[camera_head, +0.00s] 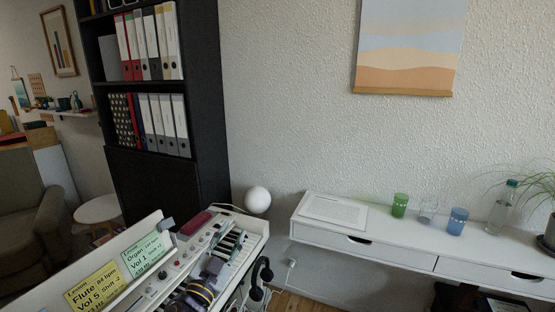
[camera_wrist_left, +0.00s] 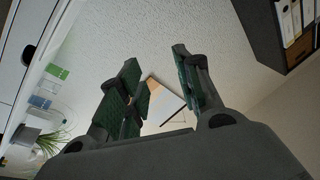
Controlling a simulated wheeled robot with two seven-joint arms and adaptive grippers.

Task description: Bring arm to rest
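The digital piano (camera_head: 248,228) stands at the lower middle of the head view, with its keys partly hidden by my left arm. My left gripper (camera_head: 215,266) shows as a dark shape in front of the keys. In the left wrist view my left gripper (camera_wrist_left: 157,78) has its two green-padded fingers apart with nothing between them; the wall and a picture lie beyond. My right gripper is in neither view.
Yellow (camera_head: 92,287) and green (camera_head: 147,254) cards lean on the piano. Black headphones (camera_head: 257,278) are at its right side, a round white lamp (camera_head: 257,200) behind it. A white desk (camera_head: 390,238) holds cups and a bottle. A dark bookcase (camera_head: 205,100) stands behind.

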